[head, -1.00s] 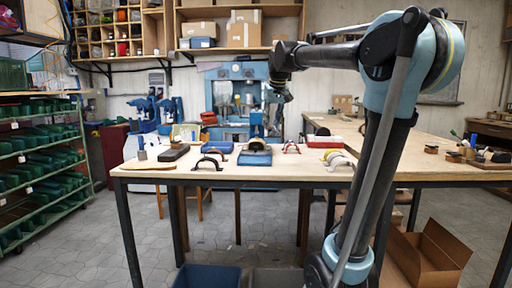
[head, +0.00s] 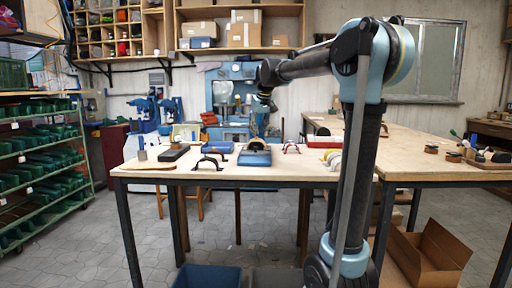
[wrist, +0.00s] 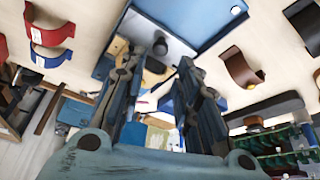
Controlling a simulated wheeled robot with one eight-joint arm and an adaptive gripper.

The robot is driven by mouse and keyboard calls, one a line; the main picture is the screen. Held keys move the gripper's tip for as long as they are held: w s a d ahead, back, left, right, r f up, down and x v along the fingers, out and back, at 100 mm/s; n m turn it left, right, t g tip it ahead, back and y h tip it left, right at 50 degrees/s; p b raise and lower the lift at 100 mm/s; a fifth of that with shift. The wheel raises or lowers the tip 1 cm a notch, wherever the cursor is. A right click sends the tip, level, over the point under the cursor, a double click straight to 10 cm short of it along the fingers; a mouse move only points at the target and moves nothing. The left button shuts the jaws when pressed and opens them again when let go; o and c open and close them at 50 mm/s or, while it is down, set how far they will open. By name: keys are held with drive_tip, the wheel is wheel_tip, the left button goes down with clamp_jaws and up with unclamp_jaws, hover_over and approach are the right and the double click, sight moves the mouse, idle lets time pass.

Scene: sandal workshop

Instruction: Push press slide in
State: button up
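A blue press slide (head: 256,159) lies on the wooden table with a tan and dark rounded piece (head: 255,146) on it. In the wrist view a blue plate (wrist: 195,15), apparently the same slide, fills the top, with a grey rounded part beside it. My gripper (head: 260,128) hangs above or behind the slide in the head view; contact cannot be told. In the wrist view my gripper (wrist: 172,55) has its two fingers apart, with nothing clearly held between them. Its tips overlap the grey part in the picture.
A dark block (head: 173,153) lies further left. A blue machine (head: 232,95) stands behind the table. A green-bin rack (head: 40,160) stands at the left.

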sight(256, 147)
drive_tip(key=x, duration=0.8)
drive_tip(key=shift+f, duration=0.2)
drive_tip(key=shift+w, duration=0.1)
clamp_jaws()
